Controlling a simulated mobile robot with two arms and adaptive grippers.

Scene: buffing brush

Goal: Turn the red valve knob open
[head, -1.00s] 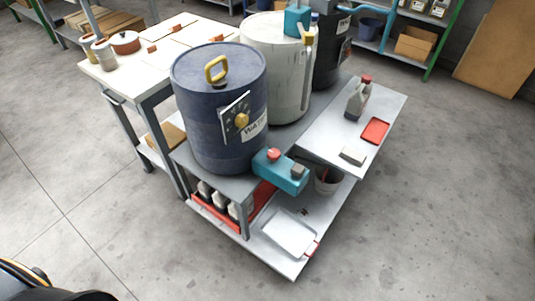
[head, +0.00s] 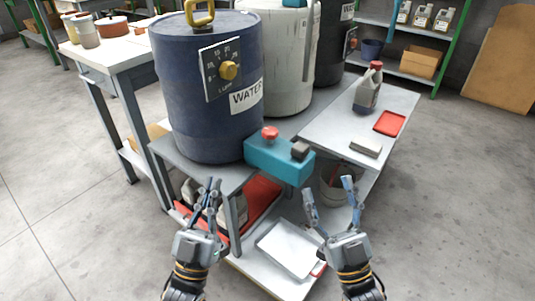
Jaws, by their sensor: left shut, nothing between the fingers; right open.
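The red valve knob (head: 270,133) sits on top of a teal block (head: 278,160) at the front of the blue water barrel (head: 205,95). A dark knob (head: 300,150) is beside it on the same block. A yellow dial knob (head: 229,70) is on the barrel's plate. My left gripper (head: 212,186) is shut and empty, below and left of the red knob, in front of the cart. My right gripper (head: 329,190) is open and empty, below and right of the block. Neither gripper touches the knob.
A bucket (head: 337,185) and a white tray (head: 290,247) are lower down. A white table (head: 112,55) stands at left. Floor at right is clear.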

